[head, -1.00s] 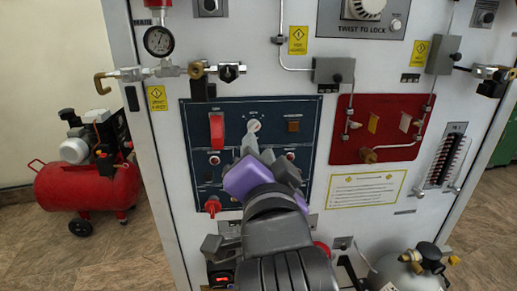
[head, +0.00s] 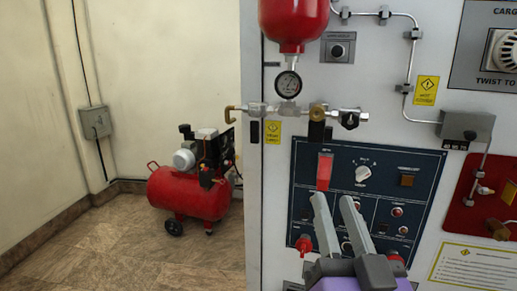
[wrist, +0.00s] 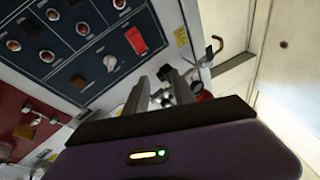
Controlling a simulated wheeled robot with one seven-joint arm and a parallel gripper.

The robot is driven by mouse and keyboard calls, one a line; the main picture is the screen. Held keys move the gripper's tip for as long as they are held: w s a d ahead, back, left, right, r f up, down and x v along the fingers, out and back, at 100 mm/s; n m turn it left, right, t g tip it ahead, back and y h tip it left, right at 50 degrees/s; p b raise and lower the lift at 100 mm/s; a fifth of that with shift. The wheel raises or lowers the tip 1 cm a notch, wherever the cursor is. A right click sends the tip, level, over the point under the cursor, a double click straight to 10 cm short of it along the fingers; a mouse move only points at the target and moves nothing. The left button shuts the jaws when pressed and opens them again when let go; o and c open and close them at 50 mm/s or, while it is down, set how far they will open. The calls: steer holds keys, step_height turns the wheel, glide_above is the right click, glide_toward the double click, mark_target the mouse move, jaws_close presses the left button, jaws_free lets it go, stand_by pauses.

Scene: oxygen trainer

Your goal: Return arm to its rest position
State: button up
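My gripper (head: 333,198) is at the lower middle of the head view, in front of the dark blue control panel (head: 420,185). Its two grey fingers point up and away, with a gap between them and nothing held. The purple gripper body (head: 360,284) shows at the bottom edge. In the wrist view the fingers (wrist: 150,88) also stand apart and empty. The blue panel (wrist: 75,70) is to their upper left. I cannot tell the exact distance from the fingertips to the panel. The rest of my arm is out of view.
A pipe with valves (head: 300,109) and a gauge (head: 288,84) sticks out above the panel, under a red vessel (head: 294,22). A red panel (head: 484,205) is at right. A red compressor (head: 188,190) stands left on the floor. The floor left of the cabinet is otherwise clear.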

steer(key=s+d+f+n+g+y+p, duration=0.25)
steer(key=s+f+n, duration=0.25)
steer(key=s+f, duration=0.7)
steer(key=s+d+f+m+g+h+p, duration=0.1)
steer(key=s+d+f+g, duration=0.1)
steer(key=s+f, duration=0.4)
steer(key=s+d+f+m+g+h+p, duration=0.1)
steer(key=s+d+f, duration=0.3)
steer(key=s, duration=1.1)
step_height(320, 180, down, 2)
steer(key=shift+d+f+m+g+h+p, duration=0.2)
steer(key=shift+m+g+h+p, duration=0.2)
steer(key=shift+g+h, duration=0.35)
steer(key=shift+r, duration=0.1)
